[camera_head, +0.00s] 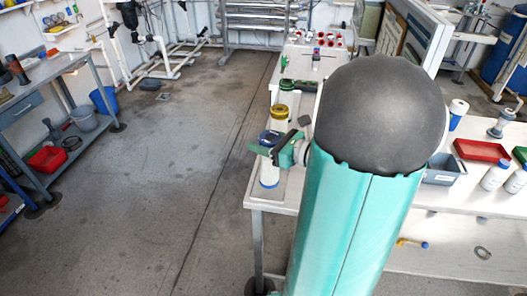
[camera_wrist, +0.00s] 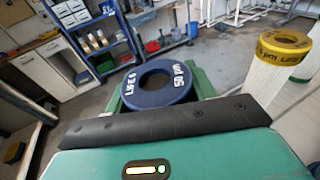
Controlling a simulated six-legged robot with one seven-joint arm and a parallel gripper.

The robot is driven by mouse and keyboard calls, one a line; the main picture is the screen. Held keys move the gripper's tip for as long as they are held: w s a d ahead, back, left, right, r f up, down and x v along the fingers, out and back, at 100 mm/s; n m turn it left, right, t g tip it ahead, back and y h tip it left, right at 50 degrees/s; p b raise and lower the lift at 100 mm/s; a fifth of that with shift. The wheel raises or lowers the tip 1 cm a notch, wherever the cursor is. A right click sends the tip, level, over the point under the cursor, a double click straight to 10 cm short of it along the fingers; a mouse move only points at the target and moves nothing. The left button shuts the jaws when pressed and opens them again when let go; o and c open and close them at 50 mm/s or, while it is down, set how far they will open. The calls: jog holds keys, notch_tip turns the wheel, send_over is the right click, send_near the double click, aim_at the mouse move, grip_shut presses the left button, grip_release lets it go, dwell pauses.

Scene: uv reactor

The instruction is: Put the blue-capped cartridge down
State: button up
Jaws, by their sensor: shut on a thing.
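The blue-capped cartridge (camera_head: 269,175) is white and upright at the left edge of the white bench (camera_head: 293,198). My gripper (camera_head: 265,150) is shut on it just below the cap, its green fingers on both sides. In the wrist view the blue ring cap (camera_wrist: 158,84), with white lettering and a central hole, sits between my green fingers (camera_wrist: 160,92). The cartridge's lower end is at or just above the bench top; I cannot tell whether it touches. In the wrist view its body is hidden below the cap.
A yellow-capped cartridge (camera_head: 279,117) stands just behind, also at right in the wrist view (camera_wrist: 284,60). A green-capped one (camera_head: 287,90) stands beyond it. A grey bin (camera_head: 441,170), red tray (camera_head: 481,150) and white bottles (camera_head: 495,176) are to the right. Open floor lies left.

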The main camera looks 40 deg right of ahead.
jog(key=shift+f, duration=1.7)
jog(key=shift+w+f, duration=0.1)
jog(key=shift+f, duration=0.05)
jog(key=o, duration=1.3)
jog(key=v, duration=1.2)
